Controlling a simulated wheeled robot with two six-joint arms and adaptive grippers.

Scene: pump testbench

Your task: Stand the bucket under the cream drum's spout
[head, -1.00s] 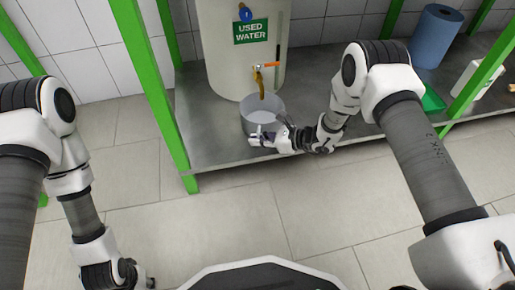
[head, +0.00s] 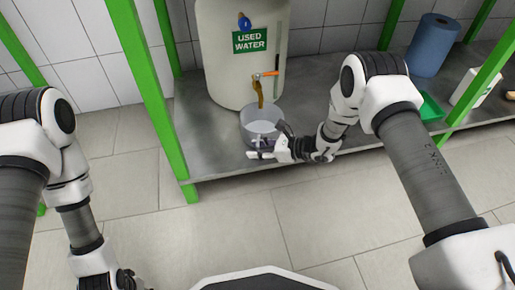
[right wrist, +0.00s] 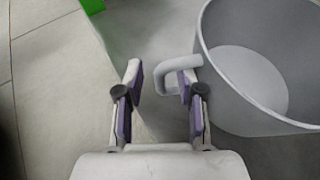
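The grey bucket (head: 263,124) stands on the metal shelf in front of the cream drum (head: 222,72). The drum's brown spout (head: 260,92) hangs down with its tip over the back part of the bucket's opening. My right gripper (head: 258,154) is at the bucket's near side. In the right wrist view, the gripper (right wrist: 161,84) is open, and the bucket (right wrist: 248,75) is at the right with its loop handle (right wrist: 178,75) toward the fingers. The right finger overlaps the handle; touching cannot be told. My left gripper (head: 127,280) is cut by the bottom edge.
A green post (head: 150,95) rises at the shelf's left front corner. The metal shelf (head: 205,150) is clear left of the bucket. A blue roll (head: 433,45), a green item (head: 431,106) and a white container (head: 474,86) stand at the right.

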